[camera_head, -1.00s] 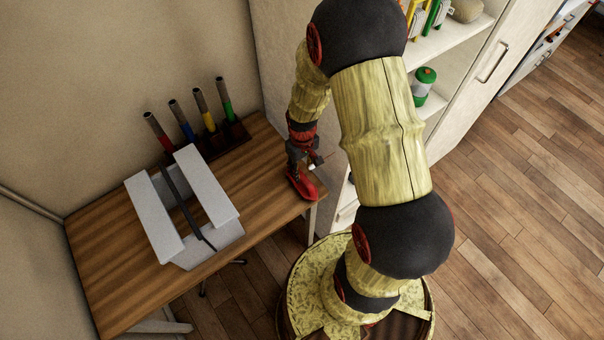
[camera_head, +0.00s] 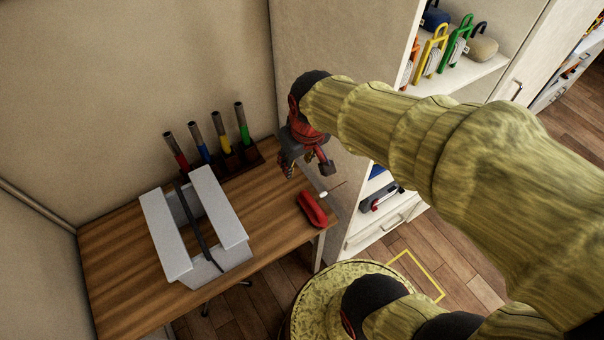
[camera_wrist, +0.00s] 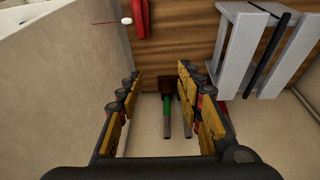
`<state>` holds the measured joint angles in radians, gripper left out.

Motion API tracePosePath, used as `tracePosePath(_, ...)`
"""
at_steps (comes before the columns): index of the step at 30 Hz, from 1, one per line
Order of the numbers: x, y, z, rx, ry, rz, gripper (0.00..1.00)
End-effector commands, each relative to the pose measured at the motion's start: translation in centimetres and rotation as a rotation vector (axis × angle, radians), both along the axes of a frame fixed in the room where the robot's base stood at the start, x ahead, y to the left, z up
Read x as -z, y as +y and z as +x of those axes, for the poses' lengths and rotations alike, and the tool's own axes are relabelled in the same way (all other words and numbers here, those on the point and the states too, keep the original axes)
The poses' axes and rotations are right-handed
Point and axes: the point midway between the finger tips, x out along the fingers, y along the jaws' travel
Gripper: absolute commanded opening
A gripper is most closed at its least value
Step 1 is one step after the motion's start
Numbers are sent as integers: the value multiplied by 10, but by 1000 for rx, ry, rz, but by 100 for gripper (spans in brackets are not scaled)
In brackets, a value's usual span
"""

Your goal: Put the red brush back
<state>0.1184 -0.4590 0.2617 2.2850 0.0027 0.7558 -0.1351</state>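A red object (camera_head: 312,208), which I take for the red brush, lies on the wooden desk (camera_head: 125,265) by its right edge. Its bristles cannot be made out. It also shows partly in the wrist view (camera_wrist: 139,18), cut off by the top edge. My gripper (camera_head: 308,166) is above the desk, behind and above the red object and apart from it. In the wrist view my gripper (camera_wrist: 160,76) has its fingers spread, with nothing between them.
A small white piece (camera_head: 323,194) with a thin rod is beside the red object. A grey open carrier (camera_head: 222,205) stands mid-desk. A dark rack (camera_head: 243,160) holds several colour-banded tubes at the wall. A white shelf unit (camera_head: 465,75) with colourful items stands right.

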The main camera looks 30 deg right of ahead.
Motion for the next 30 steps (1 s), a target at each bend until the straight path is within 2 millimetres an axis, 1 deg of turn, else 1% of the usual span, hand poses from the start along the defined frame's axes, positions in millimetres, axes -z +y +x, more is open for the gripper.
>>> tracePosePath(1,-22,10,-14,-4,-46,2,37)
tracePosePath(3,-44,21,-34,-2,-91,9,37)
tracePosePath(6,-65,32,-59,1,-142,20,37)
tracePosePath(9,-76,38,-76,2,-176,31,37)
tracePosePath(12,-82,41,-86,4,-192,36,37)
tracePosePath(15,-82,42,-89,7,-196,38,37)
tracePosePath(23,-81,42,-88,7,-196,38,37)
tracePosePath(26,-72,42,-88,6,-196,38,37)
tracePosePath(30,-51,42,-88,6,-195,38,37)
